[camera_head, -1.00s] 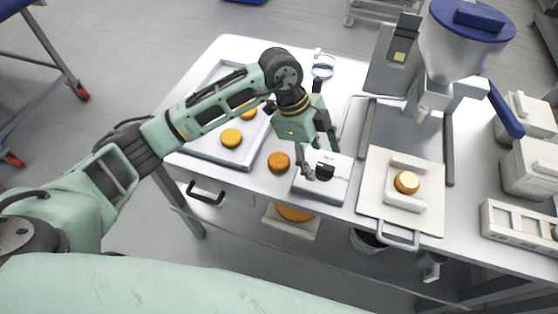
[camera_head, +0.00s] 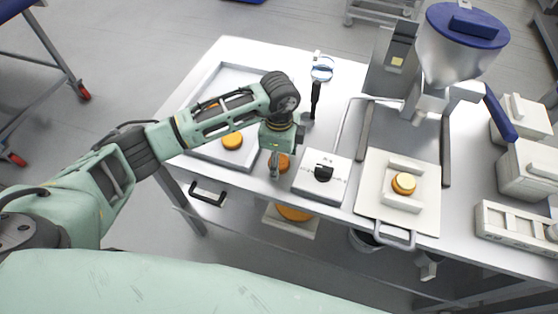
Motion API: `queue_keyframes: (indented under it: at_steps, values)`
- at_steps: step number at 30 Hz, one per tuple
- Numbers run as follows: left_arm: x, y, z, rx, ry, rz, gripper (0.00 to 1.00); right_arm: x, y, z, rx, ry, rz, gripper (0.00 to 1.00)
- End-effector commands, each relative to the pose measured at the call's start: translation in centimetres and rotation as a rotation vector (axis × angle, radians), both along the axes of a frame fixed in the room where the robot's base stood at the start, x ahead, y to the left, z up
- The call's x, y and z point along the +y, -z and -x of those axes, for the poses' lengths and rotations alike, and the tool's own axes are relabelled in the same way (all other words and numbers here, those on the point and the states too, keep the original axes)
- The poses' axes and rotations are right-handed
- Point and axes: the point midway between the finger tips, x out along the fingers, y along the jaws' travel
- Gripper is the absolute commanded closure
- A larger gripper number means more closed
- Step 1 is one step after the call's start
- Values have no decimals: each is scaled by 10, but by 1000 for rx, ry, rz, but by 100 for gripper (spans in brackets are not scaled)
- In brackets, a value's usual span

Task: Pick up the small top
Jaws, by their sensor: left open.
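An orange-brown round (camera_head: 285,164), which looks like the small top, lies on the bare table left of a white box; my left gripper hides part of it. My left gripper (camera_head: 275,172) points down right at this round, with its fingers over and in front of it. It is open, and nothing shows held in it; whether it touches the round I cannot tell. Similar rounds (camera_head: 232,141) lie on the metal tray (camera_head: 196,149) at the left, partly behind my arm. Another round (camera_head: 404,183) sits in a holder on the white board (camera_head: 425,215). My right gripper is not in view.
The white box (camera_head: 335,188) with a black knob stands close right of the gripper. A dispenser with a blue-lidded hopper (camera_head: 462,50) stands behind the board. White bins (camera_head: 530,165) are at the right. A larger round (camera_head: 293,213) is on the lower shelf.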

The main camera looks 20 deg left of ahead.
Motion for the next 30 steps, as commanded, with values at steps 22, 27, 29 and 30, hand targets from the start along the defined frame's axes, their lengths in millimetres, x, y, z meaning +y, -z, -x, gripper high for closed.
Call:
queue_keyframes:
  at_steps: [22,27,29,30]
  values:
    - [0,0,0,0,0,1,68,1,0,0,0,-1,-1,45]
    - [0,-4,-1,-1,0,2,68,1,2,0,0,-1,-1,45]
    - [0,-9,-1,-1,1,1,68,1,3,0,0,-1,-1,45]
    - [0,-13,-1,-3,1,2,68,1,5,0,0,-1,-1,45]
